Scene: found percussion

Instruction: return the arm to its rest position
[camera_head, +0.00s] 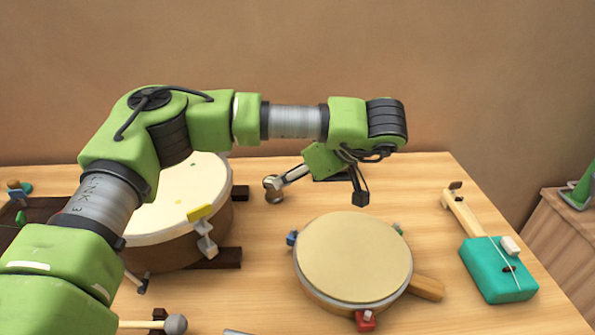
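My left arm comes in from the left, arches over the large drum, and bends down at the wrist above the far middle of the table. My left gripper (360,197) points down behind the round frame drum, with a dark tip showing. Its fingers are too small and overlapped to tell whether they are open or shut, and I see nothing clearly held. A silver rod with a rounded end (274,188) shows beside the green wrist; I cannot tell whether it is part of my arm. My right gripper is not in view.
The large drum (215,190) stands partly behind my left arm. A frame drum (352,258) with coloured clips lies at the middle. A teal string instrument (497,270) lies at right. A mallet (175,324) is at lower left. Bare table (425,205) shows between frame drum and instrument.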

